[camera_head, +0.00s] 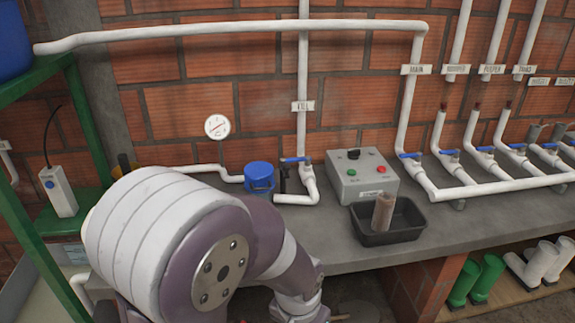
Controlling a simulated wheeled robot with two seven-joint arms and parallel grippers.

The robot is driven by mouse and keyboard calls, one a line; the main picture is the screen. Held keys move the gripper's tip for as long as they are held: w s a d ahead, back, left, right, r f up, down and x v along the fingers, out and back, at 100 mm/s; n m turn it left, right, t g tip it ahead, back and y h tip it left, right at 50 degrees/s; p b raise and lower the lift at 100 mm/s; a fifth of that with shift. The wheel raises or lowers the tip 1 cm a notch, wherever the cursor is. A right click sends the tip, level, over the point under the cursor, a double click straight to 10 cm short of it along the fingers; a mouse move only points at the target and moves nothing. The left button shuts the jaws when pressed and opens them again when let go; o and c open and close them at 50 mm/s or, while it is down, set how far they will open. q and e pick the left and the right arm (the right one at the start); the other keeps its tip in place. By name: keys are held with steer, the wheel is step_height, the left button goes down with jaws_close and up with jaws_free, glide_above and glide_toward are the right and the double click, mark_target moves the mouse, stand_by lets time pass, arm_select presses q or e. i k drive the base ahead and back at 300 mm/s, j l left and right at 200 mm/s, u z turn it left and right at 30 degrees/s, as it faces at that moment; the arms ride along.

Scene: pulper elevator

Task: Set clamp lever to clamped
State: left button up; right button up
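I cannot make out a clamp lever in this view. Blue lever handles sit on the white pipes, one on the pipe labelled FILL (295,159) and others along the right-hand pipe row, such as the one under the MAIN label (409,155). None is marked as a clamp. A large purple and white link of my arm fills the lower left and hides part of the bench front. Its end runs out of the bottom edge, so no gripper fingers show. My other gripper is not in view either.
A grey concrete bench (330,246) runs along the brick wall. On it stand a grey control box (362,190) with red and green buttons, a black tray (411,224) holding a brown cylinder (383,212), and a blue-capped item (259,177). A green shelf frame (88,122) stands left.

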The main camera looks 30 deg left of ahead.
mark_target(285, 168)
steer(key=i+j, duration=0.25)
steer(key=j, duration=0.15)
steer(key=i+j+u, duration=0.15)
steer(key=j, duration=0.3)
steer(key=i+j, duration=0.3)
steer(key=j+u, duration=0.05)
steer(key=j, duration=0.05)
